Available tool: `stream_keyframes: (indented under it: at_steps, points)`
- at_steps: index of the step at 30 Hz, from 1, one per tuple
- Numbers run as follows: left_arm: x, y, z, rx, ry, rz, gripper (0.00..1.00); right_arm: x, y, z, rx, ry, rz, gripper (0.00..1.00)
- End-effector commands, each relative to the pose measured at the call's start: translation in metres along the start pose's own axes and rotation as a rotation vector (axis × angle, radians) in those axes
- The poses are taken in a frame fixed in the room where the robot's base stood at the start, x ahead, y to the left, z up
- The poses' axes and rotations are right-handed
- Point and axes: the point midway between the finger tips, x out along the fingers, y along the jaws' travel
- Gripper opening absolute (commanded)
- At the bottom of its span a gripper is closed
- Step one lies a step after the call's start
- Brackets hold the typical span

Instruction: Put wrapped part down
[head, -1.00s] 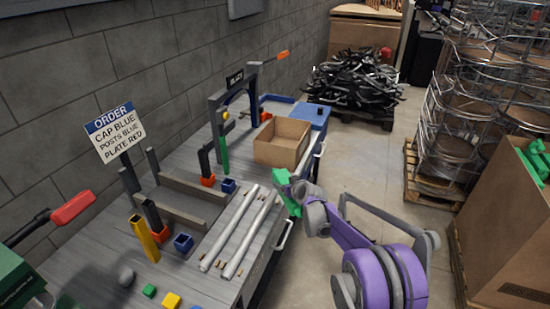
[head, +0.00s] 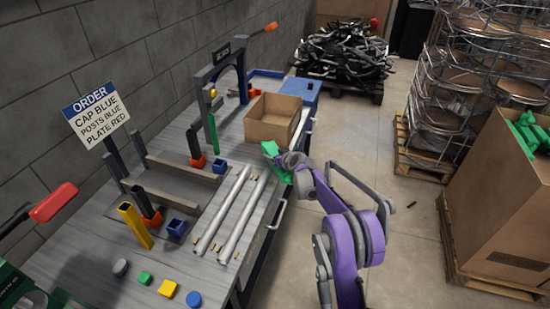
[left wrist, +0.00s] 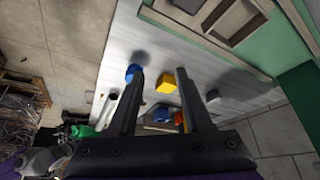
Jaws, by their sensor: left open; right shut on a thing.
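My right gripper (head: 278,163) comes in from the right on a purple arm and is shut on a green wrapped part (head: 270,148), just in front of the open cardboard box (head: 264,127) at the bench's right edge. The arm partly hides the part, and I cannot tell whether it touches the bench. Something green (left wrist: 84,131), probably the same part, shows small in the left wrist view. My left gripper (left wrist: 160,73) is open and empty above the bench, with a yellow block (left wrist: 167,84) below its fingers and a blue piece (left wrist: 134,73) beside one fingertip.
Two silver rods (head: 229,213) lie on the grey bench (head: 95,235). Posts, a grey arch (head: 228,62) and an order sign (head: 96,113) stand left. A large carton (head: 500,200) holding green items (head: 527,130) stands right. The floor (head: 405,250) between is mostly clear.

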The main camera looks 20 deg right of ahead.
Motion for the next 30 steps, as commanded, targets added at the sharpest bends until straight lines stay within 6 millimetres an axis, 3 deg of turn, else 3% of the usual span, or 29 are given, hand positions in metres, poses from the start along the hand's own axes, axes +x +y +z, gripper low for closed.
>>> stream_keyframes:
  at_steps: [3, 13, 14, 15, 18, 26, 30]
  points:
    - [0.0, 0.0, 0.0, 0.0, 0.0, 0.0, 0.5, 0.006, 0.0, 0.011, 0.0, 0.001, 0.0, 0.0]
    - [0.002, 0.0, 0.001, 0.0, -0.001, 0.0, 0.5, 0.008, 0.0, 0.014, 0.0, 0.0, 0.0, 0.0]
    - [0.001, 0.0, 0.001, 0.0, -0.001, 0.0, 0.5, 0.008, 0.0, 0.015, 0.0, 0.0, 0.0, 0.78]
    - [0.001, 0.0, 0.001, 0.0, -0.001, 0.0, 0.5, 0.007, 0.0, 0.014, 0.0, 0.0, 0.0, 0.86]
    - [0.001, 0.0, 0.001, 0.0, -0.001, 0.0, 0.5, 0.007, 0.0, 0.014, 0.0, 0.0, 0.0, 1.0]
    - [0.0, 0.0, 0.0, 0.0, 0.0, 0.0, 0.5, 0.006, 0.0, 0.012, 0.0, 0.0, 0.0, 1.0]
    - [0.001, 0.0, 0.001, 0.0, -0.001, 0.0, 0.5, -0.004, 0.0, 0.011, 0.001, 0.0, 0.001, 1.0]
